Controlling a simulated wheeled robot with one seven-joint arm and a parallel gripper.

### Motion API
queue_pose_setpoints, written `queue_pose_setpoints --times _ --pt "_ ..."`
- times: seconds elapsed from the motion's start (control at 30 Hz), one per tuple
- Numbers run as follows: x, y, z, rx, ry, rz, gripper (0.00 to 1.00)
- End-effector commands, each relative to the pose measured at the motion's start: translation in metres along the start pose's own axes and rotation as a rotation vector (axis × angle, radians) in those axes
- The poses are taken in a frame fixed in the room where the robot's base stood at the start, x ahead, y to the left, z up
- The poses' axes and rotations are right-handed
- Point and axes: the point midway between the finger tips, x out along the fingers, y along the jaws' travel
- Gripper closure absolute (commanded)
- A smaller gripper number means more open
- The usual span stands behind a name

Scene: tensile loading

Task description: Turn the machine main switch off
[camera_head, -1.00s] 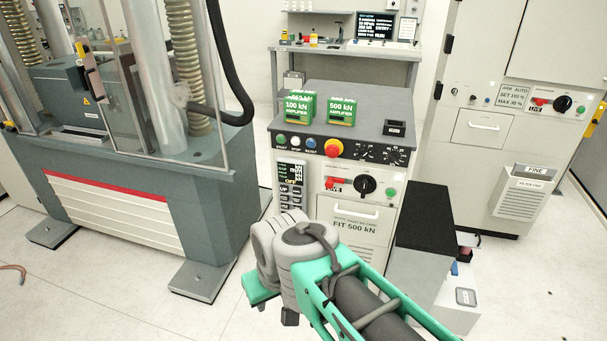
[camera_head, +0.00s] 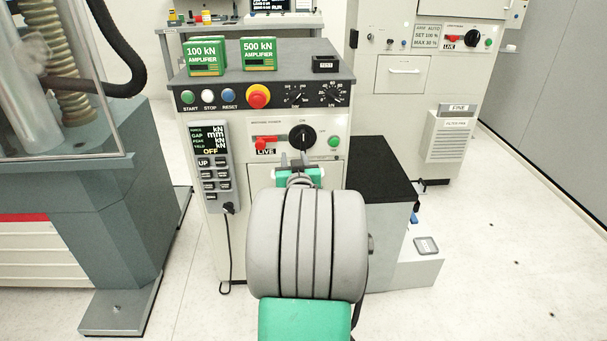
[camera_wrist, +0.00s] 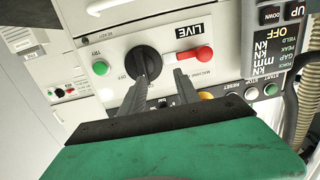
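The machine main switch is a black rotary knob (camera_head: 302,137) on the console's front panel. An OFF label is to its right, and its handle looks upright. In the wrist view, which is upside down, the knob (camera_wrist: 147,62) is just beyond my fingers. My gripper (camera_head: 293,158) is in front of the panel, just below and left of the knob. In the wrist view my gripper (camera_wrist: 160,76) is open and empty. One finger overlaps the knob's edge; I cannot tell whether it touches. The other finger points between the knob and the red lever (camera_wrist: 203,54).
The red lever (camera_head: 265,142) with a LIVE label is left of the knob, and a green button (camera_head: 334,142) is right. Above are a red emergency button (camera_head: 258,96) and small dials. A handset (camera_head: 209,165) hangs at left. A black-topped box (camera_head: 378,170) stands right.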

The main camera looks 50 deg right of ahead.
Motion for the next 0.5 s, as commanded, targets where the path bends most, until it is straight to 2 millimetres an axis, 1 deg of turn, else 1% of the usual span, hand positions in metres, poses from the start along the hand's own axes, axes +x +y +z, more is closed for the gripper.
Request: queue_pose_setpoints --times 0.03,0.1,0.17,0.27,0.4,0.5 --pt "0.003 0.021 0.01 0.004 0.038 0.036 0.62" --pt "0.006 0.034 0.005 0.006 0.069 0.058 0.62" --pt "0.012 0.036 0.001 0.005 0.076 0.061 0.62" --pt "0.029 0.036 0.0 0.007 0.074 0.06 0.62" --pt "0.057 0.038 -0.002 0.006 0.073 0.06 0.62" --pt "0.072 0.039 -0.004 0.006 0.073 0.06 0.62"
